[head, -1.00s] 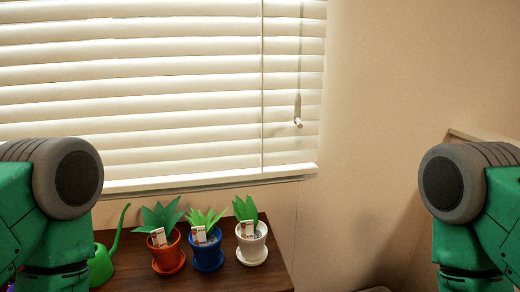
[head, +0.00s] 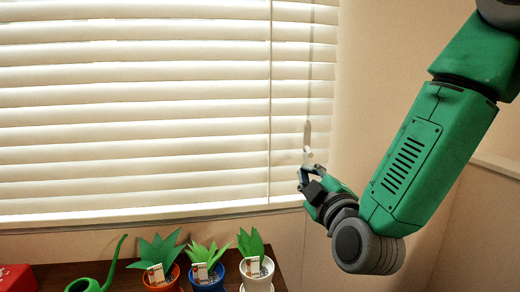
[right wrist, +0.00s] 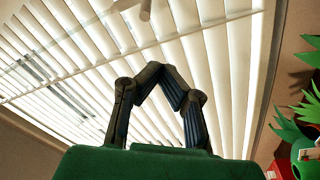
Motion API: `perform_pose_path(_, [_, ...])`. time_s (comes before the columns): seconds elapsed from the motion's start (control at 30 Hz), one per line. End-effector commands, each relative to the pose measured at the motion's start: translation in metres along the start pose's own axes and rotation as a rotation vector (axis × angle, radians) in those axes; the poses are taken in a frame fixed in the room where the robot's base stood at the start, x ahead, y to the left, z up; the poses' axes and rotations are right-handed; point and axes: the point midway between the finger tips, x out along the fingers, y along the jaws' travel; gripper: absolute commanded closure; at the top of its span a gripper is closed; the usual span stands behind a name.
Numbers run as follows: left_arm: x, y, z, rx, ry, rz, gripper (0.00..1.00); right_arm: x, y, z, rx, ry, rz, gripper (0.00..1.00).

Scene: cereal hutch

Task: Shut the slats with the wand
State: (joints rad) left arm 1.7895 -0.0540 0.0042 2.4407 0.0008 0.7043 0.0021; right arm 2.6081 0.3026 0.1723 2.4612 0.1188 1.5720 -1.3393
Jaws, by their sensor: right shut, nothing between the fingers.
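The white window blind (head: 130,110) fills the left and middle of the head view, its slats tilted with bright bands between them. The thin wand (head: 307,135) hangs at the blind's right side, with a pale tip low down. My right gripper (head: 307,172) is at the wand's lower end, close to it; I cannot tell whether it touches. In the right wrist view the fingers (right wrist: 163,70) meet at the tips and hold nothing. The wand's end (right wrist: 145,10) shows beyond and above them, apart in the picture. My left gripper is out of view.
Three potted plants in orange (head: 160,275), blue (head: 207,277) and white (head: 256,272) pots stand on the dark table below the blind. A green watering can (head: 92,285) and a red object (head: 16,278) are to the left. Bare wall lies right of the blind.

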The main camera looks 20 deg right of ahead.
Motion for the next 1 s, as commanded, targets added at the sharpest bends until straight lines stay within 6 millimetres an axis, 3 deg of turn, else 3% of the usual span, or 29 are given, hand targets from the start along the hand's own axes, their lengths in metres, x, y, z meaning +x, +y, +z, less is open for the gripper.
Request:
perform_pose_path(0.03, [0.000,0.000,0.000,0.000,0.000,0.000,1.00,0.001,0.014,-0.005,-0.017,0.009,0.040,1.00])
perform_pose_path(0.1, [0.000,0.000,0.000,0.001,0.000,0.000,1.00,0.003,0.023,-0.009,-0.034,0.015,0.067,1.00])
perform_pose_path(0.27, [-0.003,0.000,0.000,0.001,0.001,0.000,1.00,0.020,0.026,-0.010,-0.040,0.014,0.074,1.00])
perform_pose_path(0.67, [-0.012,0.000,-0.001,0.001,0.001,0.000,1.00,0.102,0.031,-0.011,-0.039,0.014,0.071,1.00])
perform_pose_path(0.8, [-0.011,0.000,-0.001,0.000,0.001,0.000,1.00,0.095,0.030,0.011,-0.037,0.011,0.067,1.00])
perform_pose_path(1.0, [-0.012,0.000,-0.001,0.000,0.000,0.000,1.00,0.089,0.030,0.025,-0.039,0.014,0.068,1.00])
